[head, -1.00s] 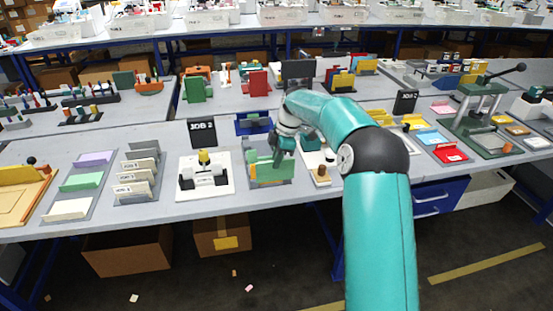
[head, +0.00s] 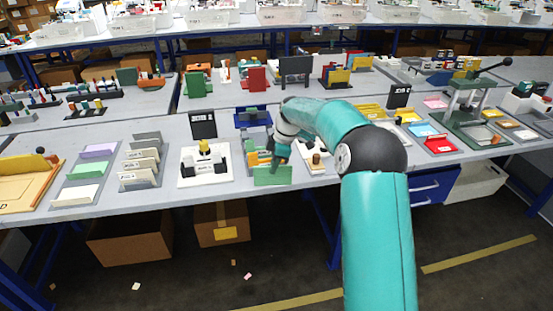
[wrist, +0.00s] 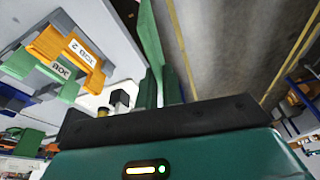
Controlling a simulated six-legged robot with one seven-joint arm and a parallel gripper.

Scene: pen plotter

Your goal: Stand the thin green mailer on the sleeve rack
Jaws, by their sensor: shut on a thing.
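My gripper (head: 275,163) is shut on the thin green mailer (head: 272,177), a flat panel held upright at the front edge of the table. In the wrist view the mailer (wrist: 152,40) shows nearly edge-on, reaching away from the gripper. A grey rack (head: 157,181) with several upright grey sleeves, some with white labels, stands to the left, apart from the mailer. It looks like the sleeve rack. The fingertips are partly hidden by my wrist and the mailer.
A white fixture (head: 187,181) stands between that rack and my gripper. A tray with purple, green and white pieces (head: 66,194) lies further left. Behind the mailer are orange (wrist: 50,45) and green labelled pieces. A black JOB 2 sign (head: 203,124) stands behind the fixture.

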